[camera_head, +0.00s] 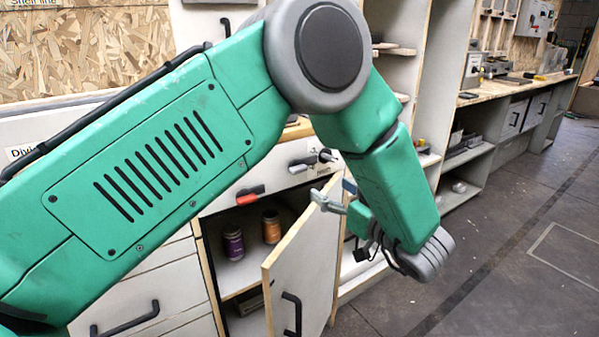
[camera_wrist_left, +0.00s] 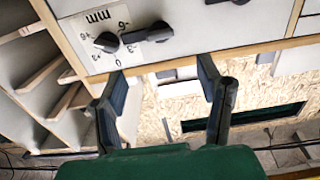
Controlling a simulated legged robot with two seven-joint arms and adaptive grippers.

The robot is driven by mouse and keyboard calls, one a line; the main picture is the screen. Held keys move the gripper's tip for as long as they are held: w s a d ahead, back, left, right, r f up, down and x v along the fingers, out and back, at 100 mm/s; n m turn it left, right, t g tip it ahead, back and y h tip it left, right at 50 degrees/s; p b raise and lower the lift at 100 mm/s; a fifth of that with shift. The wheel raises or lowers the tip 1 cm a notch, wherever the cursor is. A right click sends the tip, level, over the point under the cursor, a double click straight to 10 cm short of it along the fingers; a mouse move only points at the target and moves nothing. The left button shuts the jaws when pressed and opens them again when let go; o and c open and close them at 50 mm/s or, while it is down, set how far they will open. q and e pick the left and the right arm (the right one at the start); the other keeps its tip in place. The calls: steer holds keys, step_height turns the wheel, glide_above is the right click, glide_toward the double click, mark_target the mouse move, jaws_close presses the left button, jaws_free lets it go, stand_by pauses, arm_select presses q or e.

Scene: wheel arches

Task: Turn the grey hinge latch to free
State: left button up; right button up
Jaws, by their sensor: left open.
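A grey latch (camera_head: 302,164) sits on the white strip above the open cupboard, beside a black knob (camera_head: 327,155). In the left wrist view two dark knobs (camera_wrist_left: 107,42) and (camera_wrist_left: 158,32), joined by a dark bar, sit on a white panel by a scale marked "mm". I cannot tell which part there is the grey latch. My left gripper (camera_head: 338,197) is open and empty, in front of the strip and over the open door. In the left wrist view its fingers (camera_wrist_left: 160,78) point at the panel, apart from the knobs. My right gripper is not in view.
A red-handled latch (camera_head: 250,194) is on the strip to the left. The cupboard door (camera_head: 305,262) stands open with a black handle (camera_head: 291,313). A purple jar (camera_head: 233,243) and an orange jar (camera_head: 271,226) stand inside. The floor at right is clear.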

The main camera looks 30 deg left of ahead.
mark_target(301, 170)
arm_select(q)
steer(key=b+x, duration=0.2)
steer(key=x, duration=0.9)
steer(key=shift+a+f+b, duration=0.1)
steer(key=shift+a+b, duration=0.15)
steer(key=shift+b, duration=0.1)
steer(key=shift+d, duration=0.15)
jaws_close()
